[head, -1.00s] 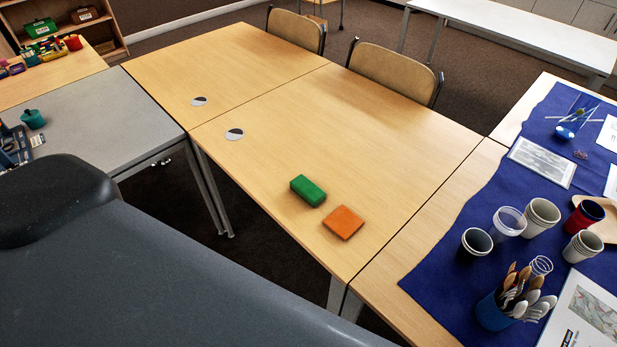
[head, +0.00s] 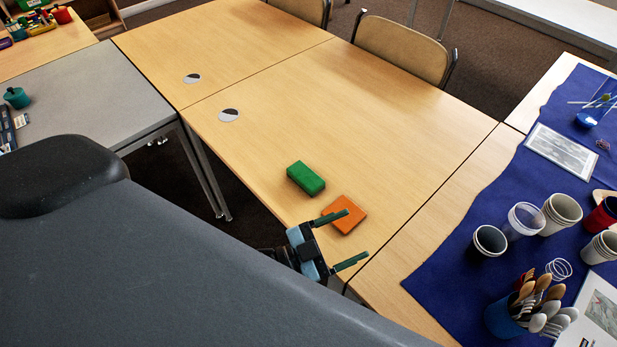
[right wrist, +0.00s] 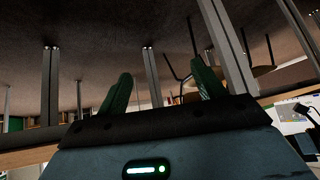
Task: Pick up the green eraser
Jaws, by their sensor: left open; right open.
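The green eraser (head: 306,178) is a green block lying on the wooden table, close to its front edge. A flat orange square block (head: 344,213) lies just right of and nearer than it. My left gripper (head: 357,234) is open and empty at the table's front edge, nearer than the eraser and apart from it. Its upper finger overlaps the orange block in the head view; I cannot tell if they touch. My right gripper (right wrist: 161,72) is open and empty in the right wrist view, which shows no eraser.
The wooden table (head: 330,110) is clear behind the eraser, apart from two round discs at left. A blue cloth (head: 440,278) at right carries cups and a blue pot of spoons (head: 505,318). A chair (head: 403,48) stands at the back. Table legs (right wrist: 50,85) show in the right wrist view.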

